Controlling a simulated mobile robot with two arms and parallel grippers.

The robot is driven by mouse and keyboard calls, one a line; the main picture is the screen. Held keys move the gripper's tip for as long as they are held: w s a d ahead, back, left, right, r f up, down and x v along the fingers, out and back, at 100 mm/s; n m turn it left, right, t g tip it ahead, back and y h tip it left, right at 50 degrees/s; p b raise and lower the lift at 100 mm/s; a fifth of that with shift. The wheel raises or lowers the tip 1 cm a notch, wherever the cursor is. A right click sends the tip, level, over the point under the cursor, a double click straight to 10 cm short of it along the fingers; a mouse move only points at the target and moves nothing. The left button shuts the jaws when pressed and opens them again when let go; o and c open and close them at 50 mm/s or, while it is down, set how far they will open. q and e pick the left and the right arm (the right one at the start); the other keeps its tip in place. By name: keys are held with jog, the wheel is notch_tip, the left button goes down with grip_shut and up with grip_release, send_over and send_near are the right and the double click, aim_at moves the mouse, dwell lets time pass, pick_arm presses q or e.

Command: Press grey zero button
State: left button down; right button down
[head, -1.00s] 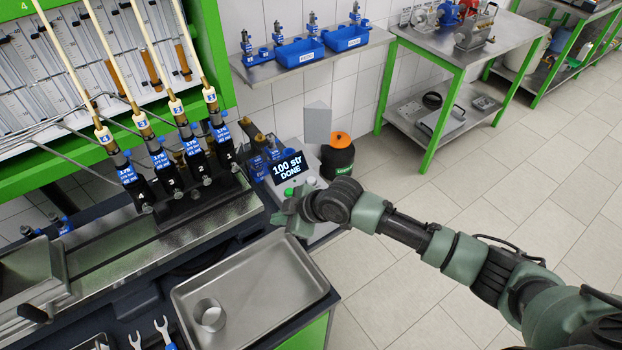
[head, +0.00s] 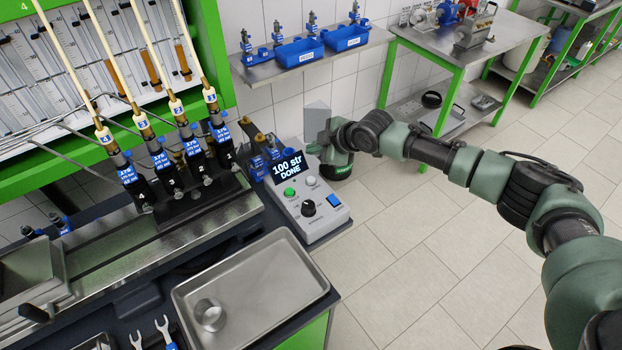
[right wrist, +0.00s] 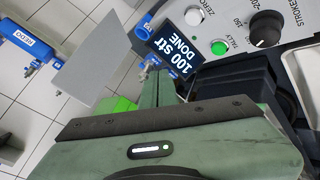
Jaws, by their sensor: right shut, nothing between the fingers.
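The grey zero button (head: 311,181) is on the light control box (head: 325,225), beside a green button (head: 290,192) and above a black knob (head: 308,208). In the right wrist view the button (right wrist: 193,17), labelled ZERO, is at the top, apart from my fingers. The display (head: 287,168) reads "100 str DONE". My right gripper (head: 317,149) is shut and empty, beyond the display's upper right edge in the head view. Its closed fingers (right wrist: 158,85) show in the right wrist view. My left gripper is not in view.
A steel tray (head: 250,262) lies in front of the control box. Black injector holders (head: 195,165) stand to the left. A grey panel (head: 317,118) is behind my right gripper. The floor at right is clear.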

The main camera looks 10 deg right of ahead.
aim_at(314, 181)
jog(key=shift+f, duration=0.15)
notch_tip(314, 181, down, 9)
jog(key=b, duration=0.7)
jog(key=shift+r, duration=0.2)
dwell(1.5)
jog(key=shift+f+b, duration=0.3)
jog(key=shift+f, duration=0.1)
jog(key=shift+s+f+b, duration=0.1)
jog(key=shift+f+b, duration=0.35)
jog(key=shift+f, duration=0.1)
dwell(0.7)
dwell(0.3)
jog(key=shift+r+p, duration=0.7)
jog(key=shift+r, duration=0.25)
